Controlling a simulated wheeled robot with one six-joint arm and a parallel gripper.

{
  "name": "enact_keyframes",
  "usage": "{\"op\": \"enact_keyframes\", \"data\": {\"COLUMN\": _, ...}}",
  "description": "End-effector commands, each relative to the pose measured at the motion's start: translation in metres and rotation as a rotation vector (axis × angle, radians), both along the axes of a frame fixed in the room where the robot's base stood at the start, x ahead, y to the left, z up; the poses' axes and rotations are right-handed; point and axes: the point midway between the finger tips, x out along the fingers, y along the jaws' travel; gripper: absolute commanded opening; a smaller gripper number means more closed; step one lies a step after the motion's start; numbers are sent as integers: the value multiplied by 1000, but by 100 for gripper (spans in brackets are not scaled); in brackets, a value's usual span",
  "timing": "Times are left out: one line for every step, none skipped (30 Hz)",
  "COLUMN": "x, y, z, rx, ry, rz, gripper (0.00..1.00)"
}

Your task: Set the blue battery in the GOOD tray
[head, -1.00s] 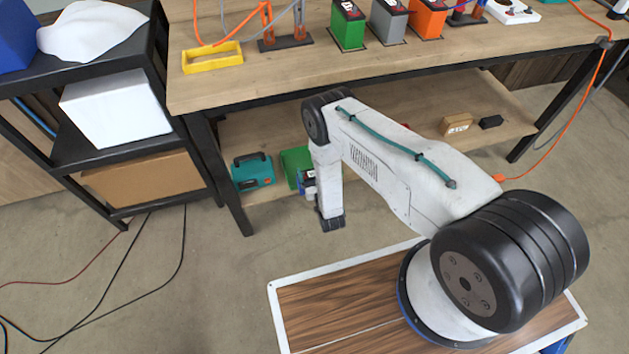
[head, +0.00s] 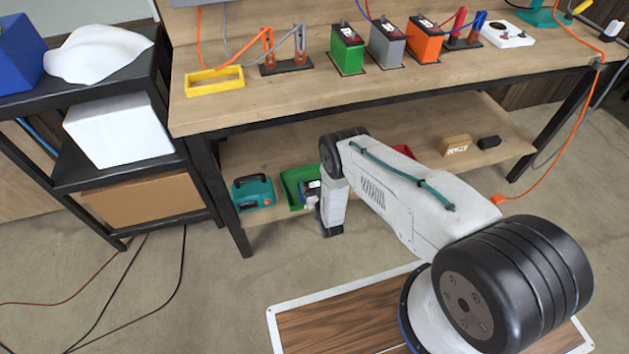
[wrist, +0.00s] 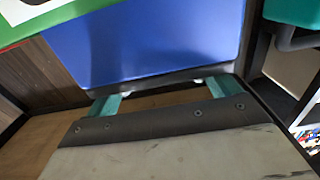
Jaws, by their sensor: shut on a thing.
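The blue battery (wrist: 145,40) fills the upper middle of the wrist view, and my gripper (wrist: 162,90) is shut on it with its teal fingers at the battery's near edge. A green tray (head: 290,186) lies on the lower shelf directly behind and left of the battery. A green piece with a white patch (wrist: 22,20) shows at the wrist view's upper left. I cannot read a GOOD label. I cannot tell whether the battery touches the tray.
A teal toolbox (head: 252,192) sits left of the green tray. A red object (head: 403,151) is partly hidden behind my arm. A tan block (head: 457,145) and a black block (head: 489,142) lie further right. The workbench (head: 300,95) overhangs the shelf, with a leg (head: 222,190) at the left.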

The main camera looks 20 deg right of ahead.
Motion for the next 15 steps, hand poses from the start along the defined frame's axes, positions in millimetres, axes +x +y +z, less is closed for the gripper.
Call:
{"op": "enact_keyframes", "data": {"x": 2, "y": 0, "z": 2, "rx": 0, "ry": -6, "rz": 0, "gripper": 17}}
{"op": "enact_keyframes", "data": {"x": 2, "y": 0, "z": 2, "rx": 0, "ry": -6, "rz": 0, "gripper": 17}}
{"op": "enact_keyframes", "data": {"x": 2, "y": 0, "z": 2, "rx": 0, "ry": -6, "rz": 0, "gripper": 17}}
{"op": "enact_keyframes", "data": {"x": 2, "y": 0, "z": 2, "rx": 0, "ry": -6, "rz": 0, "gripper": 17}}
{"op": "enact_keyframes", "data": {"x": 2, "y": 0, "z": 2, "rx": 0, "ry": -6, "rz": 0, "gripper": 17}}
{"op": "enact_keyframes", "data": {"x": 2, "y": 0, "z": 2, "rx": 0, "ry": -6, "rz": 0, "gripper": 17}}
{"op": "enact_keyframes", "data": {"x": 2, "y": 0, "z": 2, "rx": 0, "ry": -6, "rz": 0, "gripper": 17}}
{"op": "enact_keyframes", "data": {"x": 2, "y": 0, "z": 1, "rx": 0, "ry": -6, "rz": 0, "gripper": 17}}
{"op": "enact_keyframes", "data": {"x": 2, "y": 0, "z": 0, "rx": 0, "ry": -6, "rz": 0, "gripper": 17}}
{"op": "enact_keyframes", "data": {"x": 2, "y": 0, "z": 0, "rx": 0, "ry": -6, "rz": 0, "gripper": 17}}
{"op": "enact_keyframes", "data": {"x": 0, "y": 0, "z": -2, "rx": 0, "ry": -1, "rz": 0, "gripper": 96}}
{"op": "enact_keyframes", "data": {"x": 0, "y": 0, "z": -2, "rx": 0, "ry": -1, "rz": 0, "gripper": 100}}
{"op": "enact_keyframes", "data": {"x": 0, "y": 0, "z": -2, "rx": 0, "ry": -1, "rz": 0, "gripper": 100}}
{"op": "enact_keyframes", "data": {"x": 0, "y": 0, "z": -2, "rx": 0, "ry": -1, "rz": 0, "gripper": 100}}
{"op": "enact_keyframes", "data": {"x": 0, "y": 0, "z": -2, "rx": 0, "ry": -1, "rz": 0, "gripper": 100}}
